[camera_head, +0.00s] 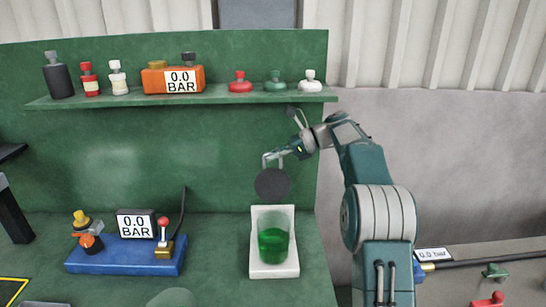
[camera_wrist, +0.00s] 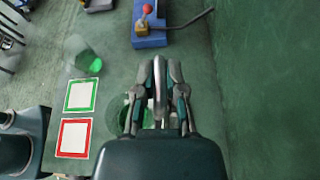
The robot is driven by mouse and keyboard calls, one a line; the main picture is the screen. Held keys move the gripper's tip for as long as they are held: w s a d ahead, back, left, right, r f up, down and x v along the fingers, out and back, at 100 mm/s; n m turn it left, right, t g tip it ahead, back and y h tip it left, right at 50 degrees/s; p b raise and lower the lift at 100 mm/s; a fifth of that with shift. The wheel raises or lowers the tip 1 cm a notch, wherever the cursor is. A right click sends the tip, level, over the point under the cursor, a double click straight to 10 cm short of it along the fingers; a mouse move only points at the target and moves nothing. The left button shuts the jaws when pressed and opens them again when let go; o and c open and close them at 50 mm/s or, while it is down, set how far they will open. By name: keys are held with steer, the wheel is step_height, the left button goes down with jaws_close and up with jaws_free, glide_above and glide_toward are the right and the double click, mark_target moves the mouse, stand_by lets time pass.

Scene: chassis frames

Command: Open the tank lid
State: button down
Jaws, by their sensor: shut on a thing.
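The lid (camera_head: 272,186) is a dark grey disc. It hangs tilted nearly upright in the air above the tank (camera_head: 273,240), clear of its rim. The tank is a clear glass with green liquid, standing on a white holder (camera_head: 275,271); its top looks uncovered. My gripper (camera_head: 270,156) is just above the lid, shut on its upper part. In the wrist view my gripper (camera_wrist: 160,92) has its fingers closed around a grey piece, and the tank (camera_wrist: 123,118) shows partly behind it. The exact grip point is too small to tell.
A blue base (camera_head: 125,255) with a gauge and red-knobbed lever stands left of the tank. A shelf (camera_head: 210,97) with bottles and an orange gauge (camera_head: 173,79) runs above. The wrist view shows green-framed (camera_wrist: 81,95) and red-framed (camera_wrist: 73,138) cards and another glass (camera_wrist: 83,56).

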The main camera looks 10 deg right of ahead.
steer(key=shift+a+r, duration=0.1)
steer(key=shift+r, duration=0.1)
steer(key=c, duration=0.7)
jaws_free()
steer(key=shift+f, duration=0.1)
steer(key=s+d+r, duration=0.1)
steer(key=s+d, duration=0.1)
steer(key=d, duration=1.2)
steer(key=shift+d, duration=0.3)
steer(key=shift+s, duration=0.1)
